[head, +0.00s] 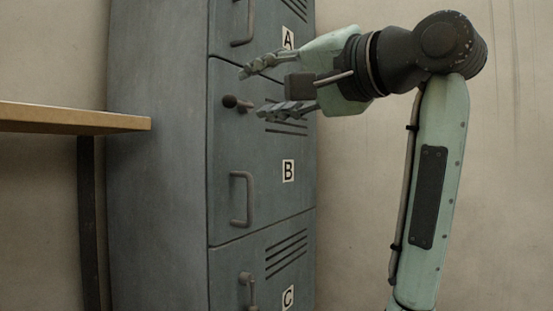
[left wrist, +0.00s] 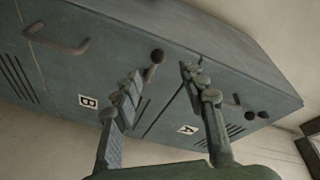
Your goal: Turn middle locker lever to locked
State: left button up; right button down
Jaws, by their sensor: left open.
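The middle locker door, labelled B (head: 225,150), is closed in the head view. Its lever, with a dark round knob (head: 230,101), sticks out near the door's upper left and looks roughly level. My left gripper (head: 253,91) is open in front of this door, its fingers spread above and below the lever's height. In the left wrist view the lever's knob (left wrist: 157,56) shows between and just beyond the two fingertips (left wrist: 161,74). No contact is visible. The lever's base is partly hidden by a finger in the head view. My right gripper is not in view.
Locker A (head: 225,35) is above and locker C (head: 225,285) below, each closed. A pull handle (head: 233,200) stands out from door B below the lever. A wooden table edge (head: 75,118) juts in at the left. Bare wall lies right of the lockers.

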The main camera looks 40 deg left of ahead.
aim_at(234, 100)
pick_arm(q)
jog(key=a, duration=0.2)
jog(key=w+a, duration=0.1)
jog(key=a, duration=0.4)
jog(key=shift+w+a, duration=0.2)
jog(key=shift+a, duration=0.1)
grip_shut()
